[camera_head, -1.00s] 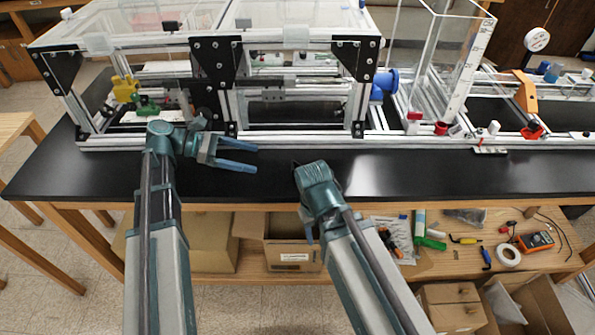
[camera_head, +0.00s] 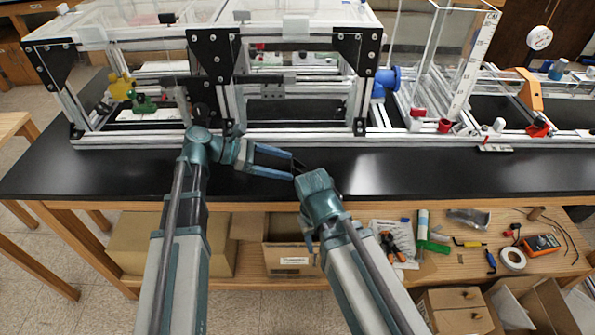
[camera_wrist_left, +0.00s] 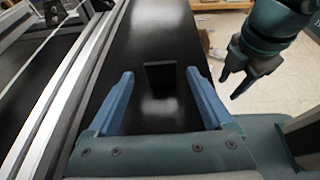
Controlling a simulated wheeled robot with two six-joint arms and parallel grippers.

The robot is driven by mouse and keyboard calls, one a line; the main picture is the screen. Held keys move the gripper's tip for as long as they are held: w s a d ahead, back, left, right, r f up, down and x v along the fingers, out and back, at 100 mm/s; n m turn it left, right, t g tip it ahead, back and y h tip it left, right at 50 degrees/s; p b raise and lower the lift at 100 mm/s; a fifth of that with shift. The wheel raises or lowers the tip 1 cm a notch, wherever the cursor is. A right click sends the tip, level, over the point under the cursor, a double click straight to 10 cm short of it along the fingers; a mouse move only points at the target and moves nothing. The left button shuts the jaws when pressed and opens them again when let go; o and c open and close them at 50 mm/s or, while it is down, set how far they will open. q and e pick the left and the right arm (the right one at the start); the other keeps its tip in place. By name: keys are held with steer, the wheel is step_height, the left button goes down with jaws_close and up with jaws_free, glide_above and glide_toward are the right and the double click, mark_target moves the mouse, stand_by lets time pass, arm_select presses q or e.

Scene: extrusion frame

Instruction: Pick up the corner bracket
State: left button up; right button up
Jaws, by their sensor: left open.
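The corner bracket is a small black piece; in the left wrist view the bracket (camera_wrist_left: 161,77) shows on the glossy black bench top, beyond and between my blue fingers. In the head view it is hard to tell from the dark bench. My left gripper (camera_head: 290,164) is open and low over the bench front, its fingers pointing right; in the wrist view (camera_wrist_left: 165,95) nothing is between its tips. My right arm's wrist (camera_head: 318,190) is just right of the left fingertips. In the wrist view the right gripper (camera_wrist_left: 231,86) has its dark fingers apart and empty.
An aluminium extrusion frame (camera_head: 290,139) with black corner plates runs along the back of the bench (camera_head: 430,172). The bench front to the right is clear. Below, a wooden shelf holds cardboard boxes (camera_head: 290,257), tools and a roll of tape (camera_head: 512,259).

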mark_target(293, 168)
arm_select(q)
steer(key=b+x, duration=0.1)
steer(key=x, duration=0.2)
steer(key=shift+s+a+f, duration=0.15)
steer(key=shift+d, duration=0.35)
jaws_close()
step_height(293, 168, up, 10)
steer(key=p, duration=1)
